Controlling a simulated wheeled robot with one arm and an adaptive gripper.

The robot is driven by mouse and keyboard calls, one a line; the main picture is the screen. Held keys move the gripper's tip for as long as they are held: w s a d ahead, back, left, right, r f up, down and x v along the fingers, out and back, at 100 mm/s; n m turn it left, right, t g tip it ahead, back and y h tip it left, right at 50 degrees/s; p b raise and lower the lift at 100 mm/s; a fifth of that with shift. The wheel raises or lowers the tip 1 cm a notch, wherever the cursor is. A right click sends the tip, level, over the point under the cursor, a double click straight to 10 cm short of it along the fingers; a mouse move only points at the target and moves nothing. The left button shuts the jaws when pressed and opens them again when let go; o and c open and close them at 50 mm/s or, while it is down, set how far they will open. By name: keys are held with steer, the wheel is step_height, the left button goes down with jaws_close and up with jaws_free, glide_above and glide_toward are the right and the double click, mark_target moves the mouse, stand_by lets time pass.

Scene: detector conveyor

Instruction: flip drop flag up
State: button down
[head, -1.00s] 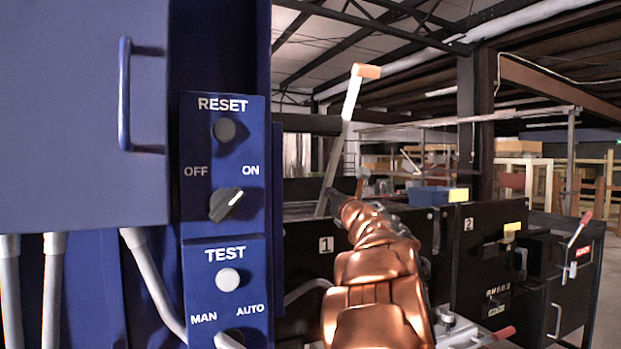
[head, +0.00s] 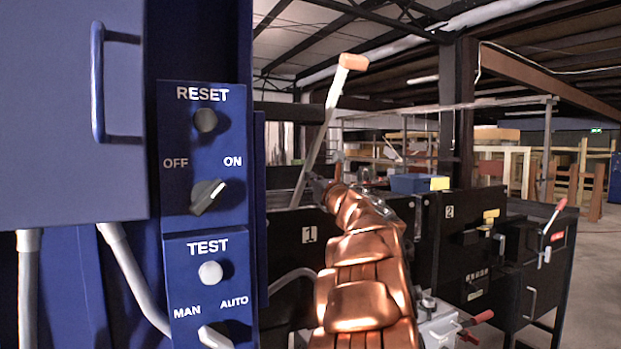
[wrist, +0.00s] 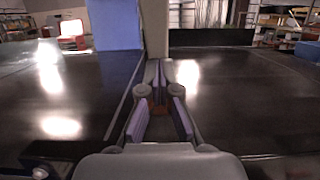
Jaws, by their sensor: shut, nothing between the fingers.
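The drop flag appears to be the pale bar with an orange tip (head: 330,110), standing raised above the black conveyor side in the head view and leaning to the right. My gripper (head: 316,183) is at the end of my copper arm, close to the right of the bar's lower part; whether they touch is unclear. In the wrist view my gripper (wrist: 157,85) has its fingers together and empty over the dark belt (wrist: 225,85). An upright grey-beige post (wrist: 156,30) stands just beyond the fingertips; I cannot tell whether it is the flag's bar.
A blue control panel (head: 206,130) with RESET, ON/OFF and TEST controls stands close at left. Black housings marked 1 (head: 309,235) and 2 (head: 450,212) line the conveyor. A red-handled lever (head: 556,212) is at right, with open floor beyond.

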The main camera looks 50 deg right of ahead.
steer(key=p+x, duration=0.3)
steer(key=x, duration=0.4)
steer(key=shift+w+r+p, duration=0.1)
steer(key=shift+p, duration=0.2)
steer(key=shift+w+d+p, duration=0.3)
steer(key=shift+w, duration=0.5)
steer(key=shift+w+r, duration=0.1)
